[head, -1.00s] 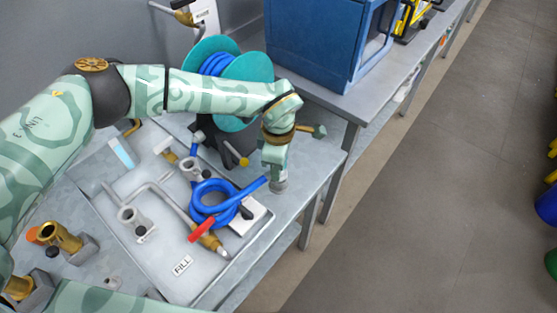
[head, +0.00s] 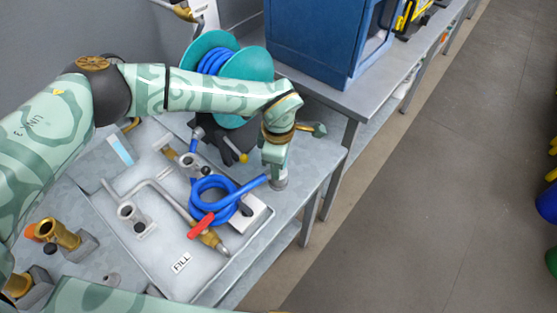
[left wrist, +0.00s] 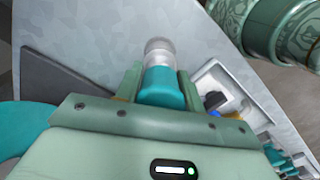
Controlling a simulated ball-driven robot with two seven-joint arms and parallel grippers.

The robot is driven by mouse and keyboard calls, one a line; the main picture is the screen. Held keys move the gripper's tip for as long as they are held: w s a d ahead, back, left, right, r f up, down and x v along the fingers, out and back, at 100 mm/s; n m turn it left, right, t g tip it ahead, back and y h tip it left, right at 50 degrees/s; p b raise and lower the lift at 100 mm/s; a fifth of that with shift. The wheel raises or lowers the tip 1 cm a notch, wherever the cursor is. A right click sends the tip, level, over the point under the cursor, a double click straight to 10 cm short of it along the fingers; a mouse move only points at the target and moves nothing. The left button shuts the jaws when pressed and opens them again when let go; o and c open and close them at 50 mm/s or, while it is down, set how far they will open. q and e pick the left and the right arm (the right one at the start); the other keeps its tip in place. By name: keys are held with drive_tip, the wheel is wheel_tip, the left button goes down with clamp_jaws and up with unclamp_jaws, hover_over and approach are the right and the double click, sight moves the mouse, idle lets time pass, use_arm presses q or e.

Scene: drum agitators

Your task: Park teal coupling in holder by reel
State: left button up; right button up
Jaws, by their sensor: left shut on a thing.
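My left gripper (head: 277,172) is over the right part of the bench, to the right of the blue hose coil (head: 212,203). In the left wrist view its fingers (left wrist: 160,88) are shut on a teal coupling (left wrist: 162,90). The coupling has a round grey metal end (left wrist: 159,48) pointing away from the palm. In the head view the fingers hide the teal body. A grey round piece (head: 279,184) shows just below them, close to the bench top; I cannot tell whether it touches. The teal reel (head: 248,66) with blue hose stands behind my forearm. I cannot make out its holder clearly.
A grey tray (head: 181,288) with pipes, a red-handled valve (head: 203,226) and a FILL label lies left of the gripper. Brass fittings (head: 58,234) stand at the lower left. A blue cabinet (head: 318,40) is at the back. The bench's right edge is near the gripper.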

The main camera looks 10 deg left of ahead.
use_arm(q)
drive_tip(key=o, duration=1.3)
drive_tip(key=shift+f, duration=0.1)
drive_tip(key=shift+c, duration=0.4)
wheel_tip(320, 180, up, 10)
drive_tip(key=p, duration=0.6)
drive_tip(key=shift+p, duration=0.4)
